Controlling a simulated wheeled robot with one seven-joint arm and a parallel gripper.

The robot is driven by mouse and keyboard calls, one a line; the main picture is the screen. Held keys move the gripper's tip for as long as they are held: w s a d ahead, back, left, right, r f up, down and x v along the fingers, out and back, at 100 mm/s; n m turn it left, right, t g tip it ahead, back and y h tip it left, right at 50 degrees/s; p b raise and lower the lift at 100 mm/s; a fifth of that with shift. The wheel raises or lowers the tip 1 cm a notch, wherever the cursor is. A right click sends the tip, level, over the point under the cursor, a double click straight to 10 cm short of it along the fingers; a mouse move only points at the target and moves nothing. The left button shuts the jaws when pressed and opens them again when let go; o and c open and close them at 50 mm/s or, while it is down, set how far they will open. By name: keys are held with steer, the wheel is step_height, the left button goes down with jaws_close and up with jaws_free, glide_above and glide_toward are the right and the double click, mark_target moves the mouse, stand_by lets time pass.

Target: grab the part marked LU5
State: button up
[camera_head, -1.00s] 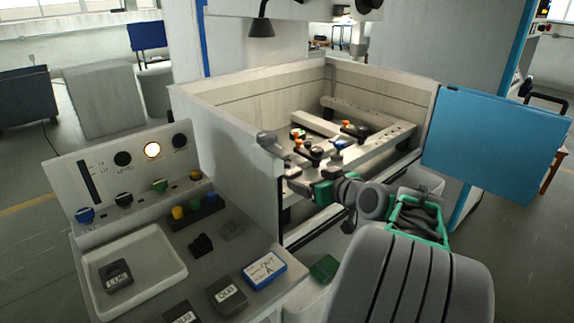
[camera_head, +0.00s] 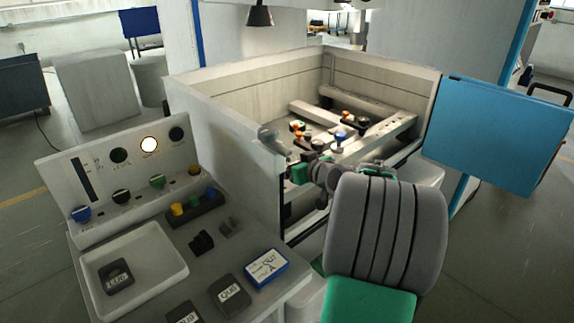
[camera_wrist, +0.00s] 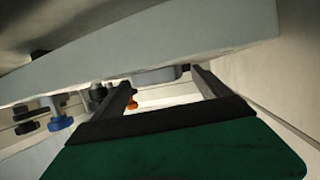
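A dark block (camera_head: 118,277) lies in the white shallow tray (camera_head: 174,262) at the lower left of the head view. Its white label seems to read LU5, though the print is small. My gripper (camera_wrist: 160,85) is open in the wrist view, its two dark fingers apart with nothing held between them. A pale grey edge crosses close by the fingertips. In the head view my gripper is at the near wall of the machine tank, well right of the tray and above it; its fingertips are hard to make out there. The block is not in the wrist view.
Two other dark labelled blocks (camera_head: 234,293) and a blue-edged card box (camera_head: 266,268) lie right of the tray. A knob panel (camera_head: 120,185) rises behind it. The tank (camera_head: 230,130) holds rails and coloured clamps. A blue door (camera_head: 497,135) hangs at right.

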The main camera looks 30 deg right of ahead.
jaws_close()
stand_by(0.8)
steer(key=shift+r, duration=0.15)
